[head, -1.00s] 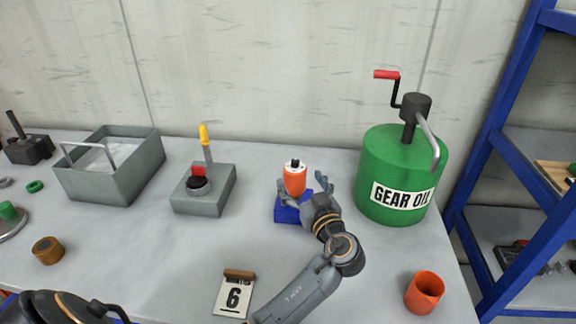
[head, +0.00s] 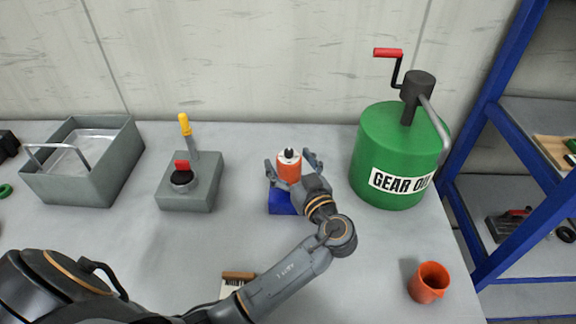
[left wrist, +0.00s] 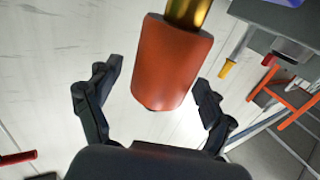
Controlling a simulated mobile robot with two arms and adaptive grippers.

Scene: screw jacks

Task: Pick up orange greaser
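The orange greaser (head: 289,166), a small orange cylinder with a white-and-dark top in the head view, stands upright over a blue block (head: 283,203) on the grey table. My left gripper (head: 296,165) is at the greaser, with a finger on either side. In the left wrist view the greaser (left wrist: 168,62) lies between the spread fingers of the left gripper (left wrist: 152,105), with a gap visible on both sides. A brass-coloured part shows at its end there. The left hand hides part of the block. My right gripper is not in view.
A green gear oil drum (head: 394,150) with a red-handled crank stands close to the right. A grey box with a yellow-handled lever (head: 190,183) and a grey bin (head: 75,180) are to the left. An orange cup (head: 429,283) stands at the front right. A blue shelf rack (head: 503,130) is beyond.

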